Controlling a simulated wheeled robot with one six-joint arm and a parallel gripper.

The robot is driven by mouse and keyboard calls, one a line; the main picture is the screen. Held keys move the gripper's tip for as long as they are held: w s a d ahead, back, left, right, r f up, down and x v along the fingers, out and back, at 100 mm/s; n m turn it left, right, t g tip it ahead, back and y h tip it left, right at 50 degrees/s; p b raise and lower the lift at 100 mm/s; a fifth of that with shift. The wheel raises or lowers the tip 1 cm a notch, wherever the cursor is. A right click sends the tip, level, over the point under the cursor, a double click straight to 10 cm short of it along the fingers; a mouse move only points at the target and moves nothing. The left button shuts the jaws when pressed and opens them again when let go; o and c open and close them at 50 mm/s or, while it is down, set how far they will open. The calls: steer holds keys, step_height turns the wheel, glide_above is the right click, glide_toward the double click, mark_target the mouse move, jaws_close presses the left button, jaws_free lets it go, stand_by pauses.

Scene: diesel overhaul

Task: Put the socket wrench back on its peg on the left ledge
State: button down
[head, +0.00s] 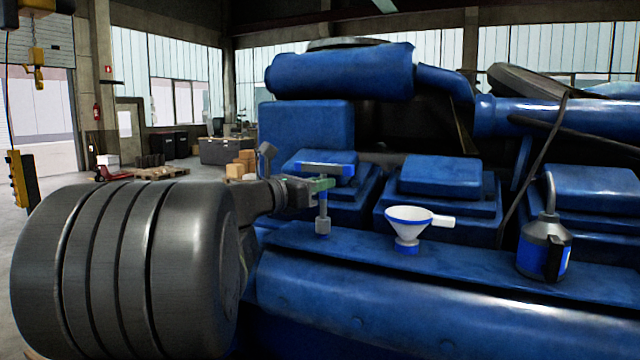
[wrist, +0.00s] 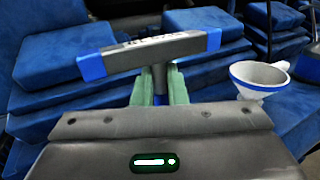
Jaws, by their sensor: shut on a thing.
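The socket wrench (head: 323,212) is a T-shaped tool with a grey crossbar with blue ends, a thin shaft and a grey socket at the bottom. My gripper (head: 322,184) is shut on its shaft just under the crossbar. The wrench hangs upright, socket down, over the blue ledge (head: 400,262) along the engine's front. I cannot tell whether the socket touches the ledge. In the wrist view, the crossbar (wrist: 150,52) lies slightly tilted above the green fingertips (wrist: 158,88). I cannot make out a peg; the ledge under the wrench is partly hidden.
Further right stands a dark oil can (head: 543,245) with a spout. Blue engine covers (head: 440,178) rise behind. The ledge between wrench and funnel looks clear.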

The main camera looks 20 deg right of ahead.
mark_target(320, 164)
steer(key=shift+f+b, duration=0.5)
steer(key=shift+f, duration=0.2)
steer(key=c, duration=0.8)
jaws_free()
steer(key=shift+r, duration=0.2)
step_height(320, 164, up, 9)
steer(key=p, duration=0.7)
steer(key=shift+f, duration=0.1)
steer(key=shift+f, duration=0.1)
